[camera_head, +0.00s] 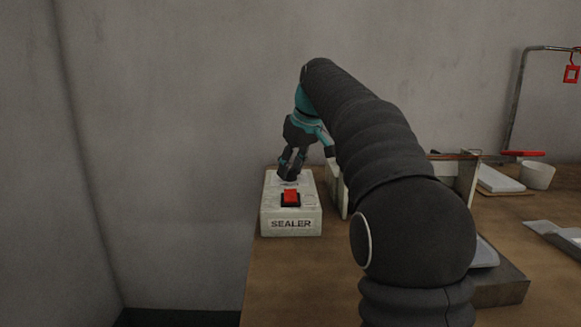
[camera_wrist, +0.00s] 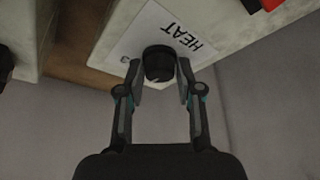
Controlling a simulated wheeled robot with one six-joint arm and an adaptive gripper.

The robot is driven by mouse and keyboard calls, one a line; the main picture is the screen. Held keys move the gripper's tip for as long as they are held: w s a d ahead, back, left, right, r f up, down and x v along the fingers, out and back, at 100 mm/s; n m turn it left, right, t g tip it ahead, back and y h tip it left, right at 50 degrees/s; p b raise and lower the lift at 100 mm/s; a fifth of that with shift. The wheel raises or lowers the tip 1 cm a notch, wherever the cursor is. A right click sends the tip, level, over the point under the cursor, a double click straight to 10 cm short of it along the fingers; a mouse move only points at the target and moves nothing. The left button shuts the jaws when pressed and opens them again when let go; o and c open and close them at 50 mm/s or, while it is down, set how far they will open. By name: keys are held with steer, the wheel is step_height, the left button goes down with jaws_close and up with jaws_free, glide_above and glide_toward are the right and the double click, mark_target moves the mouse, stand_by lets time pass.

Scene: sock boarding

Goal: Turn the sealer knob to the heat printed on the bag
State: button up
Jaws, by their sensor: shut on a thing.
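The sealer (camera_head: 291,223) is a pale box with a red switch (camera_head: 290,197) and a "SEALER" label, at the left end of the table. My gripper (camera_head: 289,177) points down at the top of the box, behind the switch. In the wrist view, my gripper (camera_wrist: 160,78) has a finger on each side of the round black knob (camera_wrist: 158,62) and is shut on it. The knob sits on a white plate (camera_wrist: 140,37) marked "HEAT". The knob's setting cannot be read. No bag with a printed heat can be made out.
My arm covers the middle of the table (camera_head: 275,278). Right of the sealer stands a wooden-edged frame (camera_head: 466,180). Farther right are a white cup (camera_head: 537,175), a flat white block (camera_head: 497,179) and a metal stand (camera_head: 518,100) with a red tag. A wall is close behind.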

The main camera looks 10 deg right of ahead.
steer(key=shift+f+n+g+y, duration=0.1)
steer(key=shift+n+g+y, duration=0.2)
steer(key=shift+n, duration=0.8)
steer(key=o, duration=1.2)
steer(key=shift+c, duration=0.2)
steer(key=v, duration=0.7)
steer(key=shift+d+r, duration=0.15)
steer(key=shift+r, duration=0.1)
steer(key=shift+c, duration=0.2)
